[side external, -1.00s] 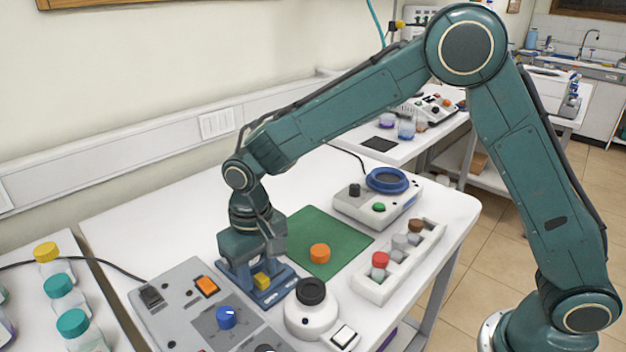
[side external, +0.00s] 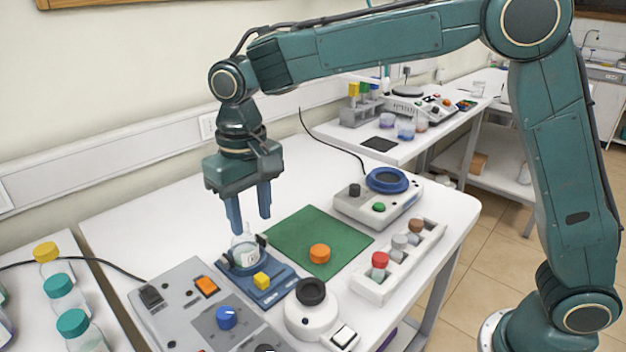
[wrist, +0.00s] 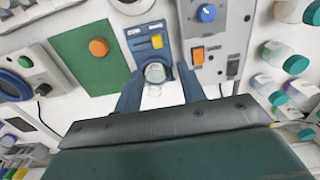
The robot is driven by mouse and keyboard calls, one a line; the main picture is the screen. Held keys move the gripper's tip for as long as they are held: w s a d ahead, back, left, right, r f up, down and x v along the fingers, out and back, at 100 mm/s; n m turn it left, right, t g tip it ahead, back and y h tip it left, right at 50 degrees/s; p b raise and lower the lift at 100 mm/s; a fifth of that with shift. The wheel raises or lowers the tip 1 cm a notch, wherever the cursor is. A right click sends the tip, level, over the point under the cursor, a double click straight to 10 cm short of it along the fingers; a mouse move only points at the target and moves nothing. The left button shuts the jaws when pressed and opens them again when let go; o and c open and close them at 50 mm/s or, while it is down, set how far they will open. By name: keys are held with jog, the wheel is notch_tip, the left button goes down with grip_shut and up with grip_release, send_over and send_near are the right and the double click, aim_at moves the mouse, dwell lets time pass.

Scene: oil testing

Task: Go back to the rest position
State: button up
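My gripper (side external: 249,214) hangs above the blue holder (side external: 275,291) with its two blue fingers apart and nothing between them. A clear glass vessel (side external: 244,251) stands in the blue holder, just below the fingertips, with dark clamps at its sides. The holder has a yellow block (side external: 262,281) on its front. In the wrist view, my gripper (wrist: 161,88) is open, and the round vessel (wrist: 156,73) shows between the fingers in line of sight, with the blue holder (wrist: 139,40) beyond it.
A green mat (side external: 300,235) with an orange cap (side external: 320,253) lies right of the holder. A control panel (side external: 178,300) with a blue knob is front left. A white rack (side external: 372,291), a round device (side external: 311,314) and a blue-ringed device (side external: 375,205) stand nearby. Several capped bottles (side external: 62,295) are at left.

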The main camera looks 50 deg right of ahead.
jog(key=shift+r, duration=0.1)
dwell(0.3)
jog(key=s+d+r+t, duration=0.3)
jog(key=s+d+r, duration=0.4)
jog(key=s+d, duration=0.45)
jog(key=s+d+f+t, duration=0.2)
jog(key=s+d, duration=0.7)
jog(key=s, duration=0.4)
jog(key=shift+s+f+t, duration=0.2)
jog(key=shift+f+t, duration=0.1)
jog(key=shift+f, duration=0.1)
